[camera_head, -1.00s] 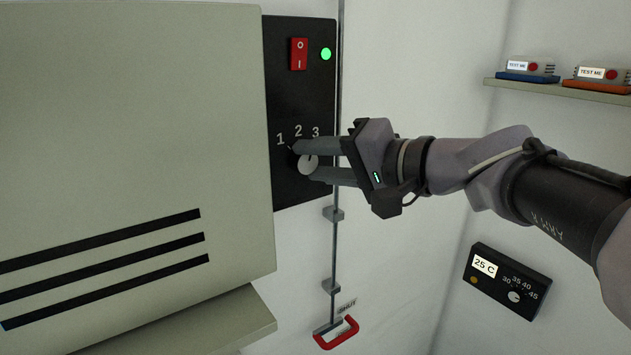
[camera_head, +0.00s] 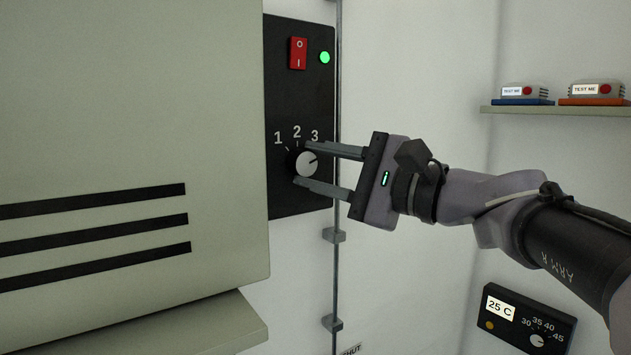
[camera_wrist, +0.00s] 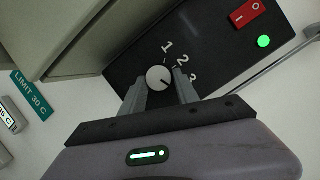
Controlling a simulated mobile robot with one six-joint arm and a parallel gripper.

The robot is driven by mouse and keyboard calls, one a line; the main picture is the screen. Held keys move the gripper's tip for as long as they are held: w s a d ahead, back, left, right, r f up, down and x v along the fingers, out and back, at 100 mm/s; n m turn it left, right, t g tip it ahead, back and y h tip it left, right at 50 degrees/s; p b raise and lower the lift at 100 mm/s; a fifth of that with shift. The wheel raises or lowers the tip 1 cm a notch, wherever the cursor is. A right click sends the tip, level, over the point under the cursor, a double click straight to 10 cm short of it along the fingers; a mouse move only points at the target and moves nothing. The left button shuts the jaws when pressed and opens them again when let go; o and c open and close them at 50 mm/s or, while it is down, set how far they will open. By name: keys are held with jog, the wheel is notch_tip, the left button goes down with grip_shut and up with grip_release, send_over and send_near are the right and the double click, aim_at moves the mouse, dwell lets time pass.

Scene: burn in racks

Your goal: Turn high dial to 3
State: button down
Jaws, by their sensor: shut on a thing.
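The dial (camera_head: 307,165) is a round white knob on a black panel (camera_head: 285,105), with the numbers 1, 2 and 3 in an arc above it. Its dark pointer mark leans to the upper right, on the side of the 3. My gripper (camera_head: 303,163) is shut on the dial, one finger above it and one below. In the wrist view the dial (camera_wrist: 158,77) sits between the two grey fingertips (camera_wrist: 160,82). The right finger partly covers the area near the 3 there.
A red rocker switch (camera_head: 298,53) and a lit green lamp (camera_head: 324,57) are above the dial. A large grey-green cabinet (camera_head: 130,130) stands close on the left. A thermostat box (camera_head: 525,320) reading 25 C and a shelf (camera_head: 550,109) with two small devices are at right.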

jog(key=shift+f+m+t+b, duration=0.1)
jog(key=shift+m+t+b, duration=0.35)
jog(key=shift+m, duration=0.65)
jog(key=c, duration=0.9)
grip_release()
jog(key=shift+a, duration=0.1)
